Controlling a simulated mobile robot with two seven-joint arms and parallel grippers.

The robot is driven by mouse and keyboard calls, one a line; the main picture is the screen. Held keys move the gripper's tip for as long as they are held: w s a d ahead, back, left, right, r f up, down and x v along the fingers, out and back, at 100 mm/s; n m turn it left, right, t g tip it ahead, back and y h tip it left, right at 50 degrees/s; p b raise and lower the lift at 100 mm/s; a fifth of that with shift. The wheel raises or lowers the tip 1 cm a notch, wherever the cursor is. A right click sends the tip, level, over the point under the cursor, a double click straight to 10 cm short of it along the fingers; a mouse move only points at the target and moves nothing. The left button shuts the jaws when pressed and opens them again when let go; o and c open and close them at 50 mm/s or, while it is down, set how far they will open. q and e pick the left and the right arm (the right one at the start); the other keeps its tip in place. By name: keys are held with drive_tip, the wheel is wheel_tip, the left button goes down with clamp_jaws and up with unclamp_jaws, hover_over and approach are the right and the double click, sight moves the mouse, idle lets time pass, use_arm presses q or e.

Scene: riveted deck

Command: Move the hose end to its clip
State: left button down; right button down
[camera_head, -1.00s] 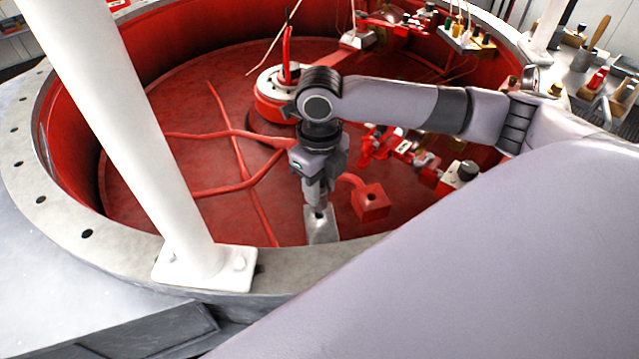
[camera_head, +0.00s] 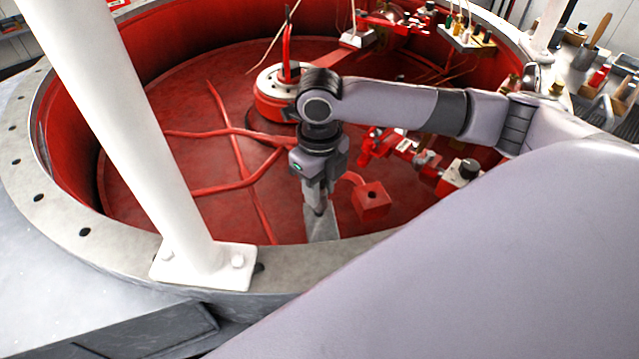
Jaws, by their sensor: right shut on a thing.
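My right gripper (camera_head: 317,207) reaches down inside the red round well, just behind the near rim. Its narrow fingers are shut on the hose end, which is small and mostly hidden at the tips. A grey metal plate (camera_head: 322,230) stands directly below the fingertips; I cannot tell whether they touch it. A short red curved hose piece (camera_head: 352,180) runs from behind the gripper to a red block with a hole (camera_head: 371,200). I cannot make out the clip for certain. My left gripper is not in view.
A white post (camera_head: 150,140) stands on the near rim (camera_head: 120,246) at the left. Red pipes (camera_head: 235,150) cross the well floor. A round red-and-white fitting (camera_head: 272,90) stands behind my right wrist. Tools and brushes (camera_head: 600,70) lie at the far right.

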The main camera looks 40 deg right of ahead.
drive_tip(key=shift+f, duration=1.05)
idle(0.6)
drive_tip(key=c, duration=0.7)
unclamp_jaws()
drive_tip(key=shift+f, duration=0.1)
drive_tip(key=shift+r, duration=3.6)
